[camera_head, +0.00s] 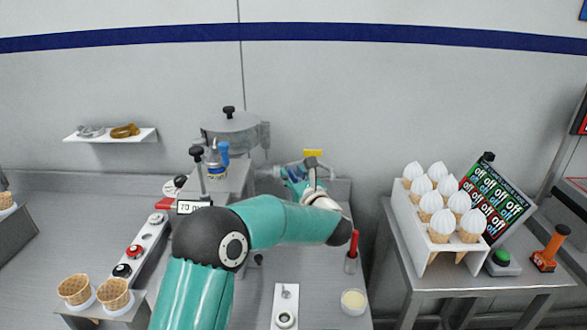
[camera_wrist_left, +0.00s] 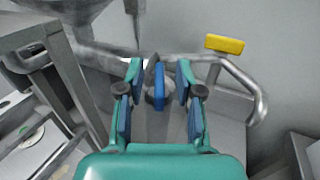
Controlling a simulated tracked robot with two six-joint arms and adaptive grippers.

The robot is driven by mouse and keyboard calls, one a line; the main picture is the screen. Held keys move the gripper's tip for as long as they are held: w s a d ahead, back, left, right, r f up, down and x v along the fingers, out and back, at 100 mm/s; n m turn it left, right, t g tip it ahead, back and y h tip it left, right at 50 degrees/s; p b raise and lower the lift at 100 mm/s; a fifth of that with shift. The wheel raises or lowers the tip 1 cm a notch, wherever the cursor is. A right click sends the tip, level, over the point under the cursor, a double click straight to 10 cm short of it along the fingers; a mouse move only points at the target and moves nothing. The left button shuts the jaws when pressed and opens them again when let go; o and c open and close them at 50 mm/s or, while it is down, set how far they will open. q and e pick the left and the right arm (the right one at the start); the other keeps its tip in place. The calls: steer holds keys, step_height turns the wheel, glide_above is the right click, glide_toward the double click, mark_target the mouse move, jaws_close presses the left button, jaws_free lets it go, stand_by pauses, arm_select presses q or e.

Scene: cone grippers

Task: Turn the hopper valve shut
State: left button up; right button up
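The hopper (camera_head: 233,132), a grey lidded vessel, stands at the back, and its lower part (camera_wrist_left: 75,8) shows at the top left of the left wrist view. A metal pipe (camera_wrist_left: 240,72) runs to the right from below it. A blue valve handle (camera_wrist_left: 159,88) stands upright on the pipe line. My left gripper (camera_wrist_left: 159,70) is open, with one finger on each side of the blue handle and a visible gap on both sides. In the head view my left gripper (camera_head: 290,172) is small and partly hidden by its wrist. My right gripper is not in view.
A yellow handle (camera_wrist_left: 225,44) sits on the pipe just right of my gripper; it also shows in the head view (camera_head: 312,153). A white rack of filled cones (camera_head: 430,230) stands right. A red-handled tool (camera_head: 353,245) and a cream cup (camera_head: 353,301) are near my forearm.

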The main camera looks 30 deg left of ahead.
arm_select(q)
steer(key=shift+w+a, duration=0.2)
steer(key=shift+a, duration=0.15)
jaws_close()
steer(key=m+t+h+b, duration=0.1)
steer(key=b, duration=0.4)
steer(key=m+t+h+b, duration=0.1)
steer(key=t+h+b, duration=0.1)
steer(key=b, duration=0.3)
steer(key=m+t+h+b, duration=0.1)
steer(key=m+b, duration=0.1)
steer(key=b, duration=0.2)
steer(key=shift+f+b, duration=0.3)
steer(key=shift+b, duration=0.1)
steer(key=shift+r+m+t+h+b, duration=0.25)
steer(key=shift+m+t+h+b, duration=0.25)
steer(key=shift+h, duration=0.3)
jaws_free()
